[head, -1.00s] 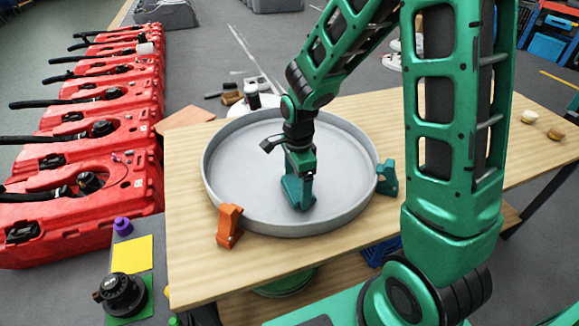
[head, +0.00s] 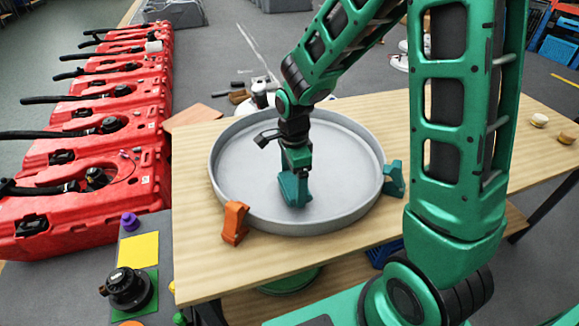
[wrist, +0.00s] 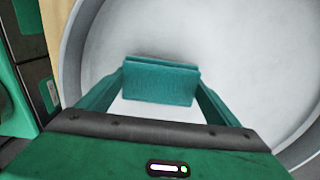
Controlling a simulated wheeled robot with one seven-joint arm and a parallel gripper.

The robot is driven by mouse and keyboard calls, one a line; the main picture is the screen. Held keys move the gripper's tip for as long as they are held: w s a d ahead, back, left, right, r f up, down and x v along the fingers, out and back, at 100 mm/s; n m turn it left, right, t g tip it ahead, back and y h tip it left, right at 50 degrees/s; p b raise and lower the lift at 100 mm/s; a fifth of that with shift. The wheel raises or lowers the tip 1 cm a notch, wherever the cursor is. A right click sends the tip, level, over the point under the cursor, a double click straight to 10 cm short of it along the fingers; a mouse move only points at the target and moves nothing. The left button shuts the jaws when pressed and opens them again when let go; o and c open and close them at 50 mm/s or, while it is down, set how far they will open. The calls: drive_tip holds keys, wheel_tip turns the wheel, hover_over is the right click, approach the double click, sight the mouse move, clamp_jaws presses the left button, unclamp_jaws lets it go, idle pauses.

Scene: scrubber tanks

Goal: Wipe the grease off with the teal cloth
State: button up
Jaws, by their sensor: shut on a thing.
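My gripper (head: 294,186) is shut on the teal cloth (wrist: 160,82), which shows as a folded block between the two fingers in the wrist view. In the head view the cloth (head: 295,192) is low inside a round grey tray (head: 345,218), at or just above its floor, left of and nearer than the middle. I cannot tell whether it touches the floor. The tray floor looks pale and mostly even. No distinct grease patch can be made out; the part under the cloth is hidden.
An orange clamp (head: 235,222) and a teal clamp (head: 394,178) stand at the tray's rim on the wooden table (head: 200,270). Small dark and white items (head: 258,92) lie behind the tray. Red canisters (head: 90,185) line the left. The table's right part is mostly clear.

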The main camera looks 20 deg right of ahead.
sight(293, 183)
drive_tip(key=shift+r, duration=2.9)
